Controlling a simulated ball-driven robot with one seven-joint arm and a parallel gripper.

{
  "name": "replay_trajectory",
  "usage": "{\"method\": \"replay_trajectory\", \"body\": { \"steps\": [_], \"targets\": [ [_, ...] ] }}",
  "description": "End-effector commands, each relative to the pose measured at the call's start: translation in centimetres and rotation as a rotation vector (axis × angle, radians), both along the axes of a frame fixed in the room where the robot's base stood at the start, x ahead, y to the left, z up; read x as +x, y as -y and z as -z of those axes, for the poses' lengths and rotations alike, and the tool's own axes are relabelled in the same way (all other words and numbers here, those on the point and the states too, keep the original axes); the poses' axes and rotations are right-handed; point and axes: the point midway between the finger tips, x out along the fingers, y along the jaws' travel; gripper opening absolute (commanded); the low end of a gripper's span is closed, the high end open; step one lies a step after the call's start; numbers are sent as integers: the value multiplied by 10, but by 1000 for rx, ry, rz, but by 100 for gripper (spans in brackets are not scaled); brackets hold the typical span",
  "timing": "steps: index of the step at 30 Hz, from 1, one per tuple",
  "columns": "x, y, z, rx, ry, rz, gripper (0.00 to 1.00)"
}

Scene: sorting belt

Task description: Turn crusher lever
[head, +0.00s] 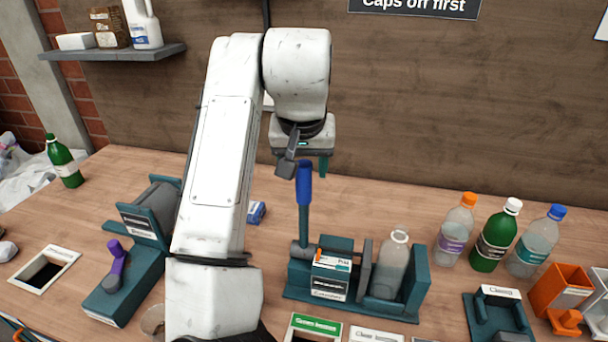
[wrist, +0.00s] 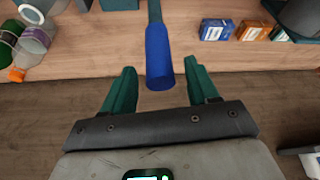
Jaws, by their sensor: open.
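The crusher (head: 334,278) is a dark teal machine on the bench, right of my arm in the head view. Its lever (head: 304,205) stands nearly upright with a blue handle grip. A clear, capless bottle (head: 391,265) stands in the crusher's bay. My gripper (head: 305,168) is at the top of the lever in the head view. In the wrist view my gripper (wrist: 162,92) has its two teal fingers apart, with the lever's blue grip (wrist: 158,55) between them and gaps on both sides. Whether the fingers touch the lever from front or back is hidden.
Three capped bottles stand at the right, among them a green one (head: 496,236). A teal device with a purple handle (head: 118,262) stands left of my arm. A shelf (head: 115,52) hangs on the back wall.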

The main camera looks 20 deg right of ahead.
Motion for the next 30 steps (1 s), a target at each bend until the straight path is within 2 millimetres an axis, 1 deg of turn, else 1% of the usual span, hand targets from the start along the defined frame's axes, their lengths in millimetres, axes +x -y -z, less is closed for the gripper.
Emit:
{"method": "replay_trajectory", "body": {
  "steps": [3, 9, 13, 20, 30],
  "targets": [
    [6, 3, 18, 0, -2, -1, 59],
    [13, 6, 35, 0, 0, -1, 59],
    [15, 7, 39, -1, 1, -1, 59],
    [15, 7, 39, -1, 1, -1, 59],
    [15, 7, 39, 0, 1, 0, 26]
  ]
}}
